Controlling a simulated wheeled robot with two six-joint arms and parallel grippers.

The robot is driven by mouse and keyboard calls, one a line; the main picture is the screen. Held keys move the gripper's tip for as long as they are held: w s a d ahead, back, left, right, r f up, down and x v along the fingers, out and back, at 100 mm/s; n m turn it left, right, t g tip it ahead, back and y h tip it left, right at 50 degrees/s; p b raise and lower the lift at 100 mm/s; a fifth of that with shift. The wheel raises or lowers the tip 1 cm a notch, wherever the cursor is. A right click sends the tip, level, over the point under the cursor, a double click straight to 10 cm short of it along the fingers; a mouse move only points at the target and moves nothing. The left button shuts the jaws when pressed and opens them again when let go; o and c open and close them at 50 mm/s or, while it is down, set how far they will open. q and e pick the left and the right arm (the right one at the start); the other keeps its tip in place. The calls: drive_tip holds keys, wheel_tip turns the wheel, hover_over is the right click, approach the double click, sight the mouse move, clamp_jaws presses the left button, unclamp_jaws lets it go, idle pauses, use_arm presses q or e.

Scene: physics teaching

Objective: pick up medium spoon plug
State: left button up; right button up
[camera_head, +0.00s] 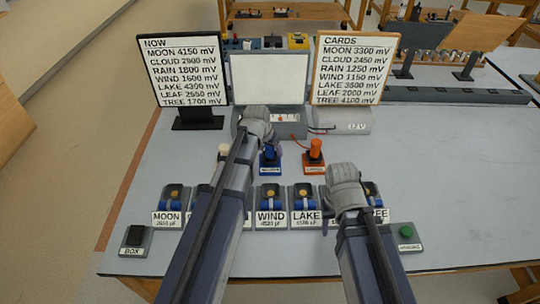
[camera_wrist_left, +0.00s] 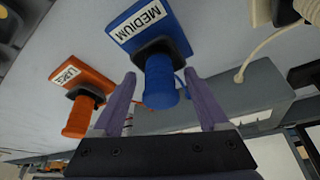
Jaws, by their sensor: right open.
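The medium spoon plug, a blue handle on a blue base labelled MEDIUM (camera_wrist_left: 160,75), shows in the left wrist view. It also shows in the head view (camera_head: 270,157), just right of my left forearm. My left gripper (camera_wrist_left: 158,88) is open, with its two purple fingers on either side of the blue handle and gaps showing between them. In the head view my left gripper (camera_head: 258,122) is beside the power unit. The orange plug labelled LARGE (camera_wrist_left: 80,110) stands beside it. My right gripper (camera_head: 346,182) is open above the front row, apart from the plugs.
A front row of labelled blocks includes MOON (camera_head: 173,205), WIND (camera_head: 270,206) and LAKE (camera_head: 306,206). A BOX button (camera_head: 135,237) and a green button (camera_head: 406,235) flank it. A NOW board (camera_head: 183,70) and CARDS board (camera_head: 352,70) stand behind. My left arm hides some blocks.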

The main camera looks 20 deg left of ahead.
use_arm(q)
clamp_jaws()
idle(0.4)
